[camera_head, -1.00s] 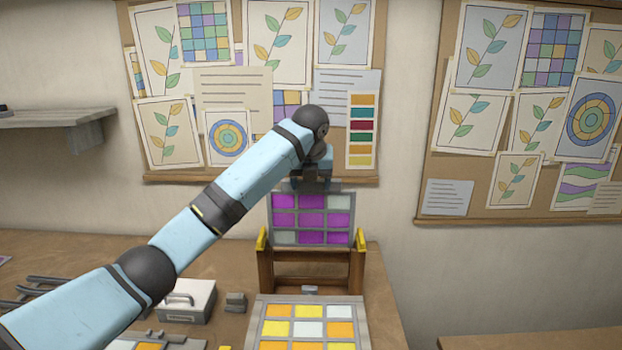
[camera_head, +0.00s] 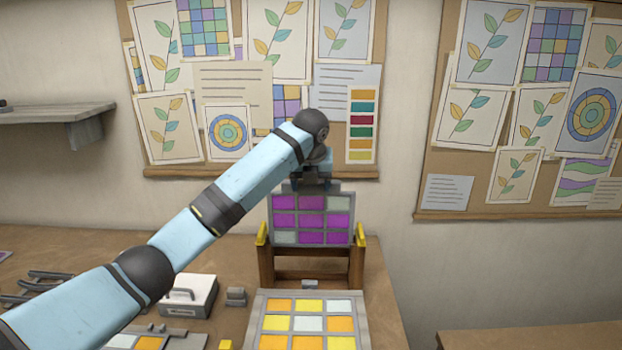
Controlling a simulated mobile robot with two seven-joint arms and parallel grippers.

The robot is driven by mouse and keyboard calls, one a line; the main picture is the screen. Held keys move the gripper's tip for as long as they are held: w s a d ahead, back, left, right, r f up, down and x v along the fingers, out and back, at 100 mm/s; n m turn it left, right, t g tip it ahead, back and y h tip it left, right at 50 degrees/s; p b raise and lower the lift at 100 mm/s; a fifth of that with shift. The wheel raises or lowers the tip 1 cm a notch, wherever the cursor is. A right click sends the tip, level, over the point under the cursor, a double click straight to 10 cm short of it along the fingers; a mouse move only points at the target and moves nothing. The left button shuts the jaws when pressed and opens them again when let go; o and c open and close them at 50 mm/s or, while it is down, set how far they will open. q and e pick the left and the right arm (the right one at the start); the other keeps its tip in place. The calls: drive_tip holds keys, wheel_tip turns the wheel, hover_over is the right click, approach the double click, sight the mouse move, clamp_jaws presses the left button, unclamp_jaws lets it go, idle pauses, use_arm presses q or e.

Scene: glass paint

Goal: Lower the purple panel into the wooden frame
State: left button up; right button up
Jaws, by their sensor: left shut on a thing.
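The purple panel (camera_head: 311,218), a grey-edged grid of purple and pale panes, stands upright between the yellow-topped posts of the wooden frame (camera_head: 268,267). Its lower edge is at about the height of the yellow tips, above the frame's crossbars. My left gripper (camera_head: 311,187) is at the panel's top edge and is shut on it; the fingers are small and partly hidden by the wrist. My right gripper is not in view.
A yellow and orange panel (camera_head: 310,308) lies in front of the frame. A white box with a handle (camera_head: 188,296) and a small grey block (camera_head: 236,297) stand to the left on the wooden table (camera_head: 215,260). Pinboards hang on the wall behind.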

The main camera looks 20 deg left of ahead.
use_arm(q)
drive_tip(key=p, duration=0.1)
hover_over(311, 234)
drive_tip(key=shift+s+f, duration=0.15)
drive_tip(key=shift+f, duration=4.15)
drive_tip(key=shift+f+p, duration=0.35)
drive_tip(key=shift+f, duration=2.3)
drive_tip(key=o, duration=1.1)
drive_tip(key=shift+d, duration=0.1)
drive_tip(key=shift+c, duration=0.2)
drive_tip(key=shift+f, duration=0.1)
